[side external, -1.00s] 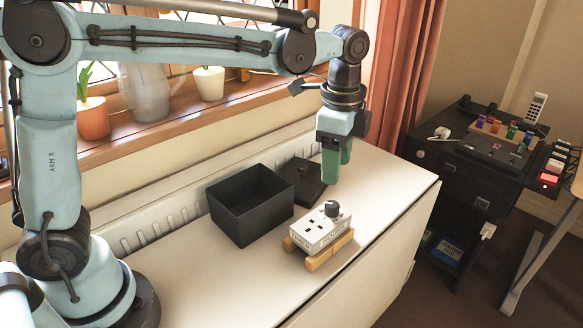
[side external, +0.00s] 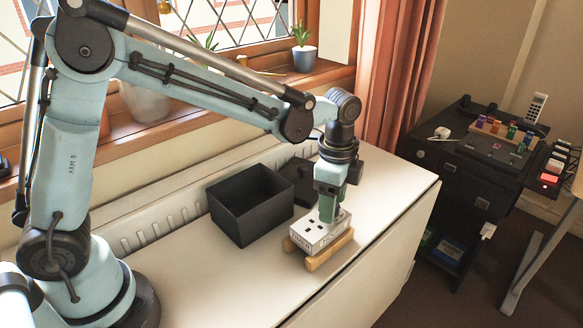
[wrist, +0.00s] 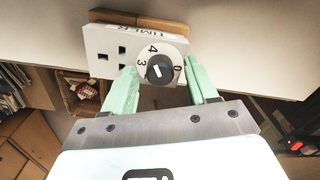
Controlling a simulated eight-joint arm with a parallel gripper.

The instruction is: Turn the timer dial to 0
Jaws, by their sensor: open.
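The timer is a white box (side external: 316,237) with socket holes, resting on wooden blocks (side external: 330,252) on the white surface. In the wrist view the timer (wrist: 102,52) shows its round dial (wrist: 160,70), a dark knob with a white mark. The figures 4 and 3 are on the plate left of the knob and 0 is to its right. I cannot tell which figure the mark points to. My gripper (side external: 328,212) points down over the timer. In the wrist view its green fingers (wrist: 160,66) are open, one on each side of the knob; contact is unclear.
An open black box (side external: 238,226) stands left of the timer, with a dark lid (side external: 298,178) behind it. The white surface (side external: 390,190) is clear to the right. A windowsill with plants runs behind. A black cabinet (side external: 450,170) stands further right.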

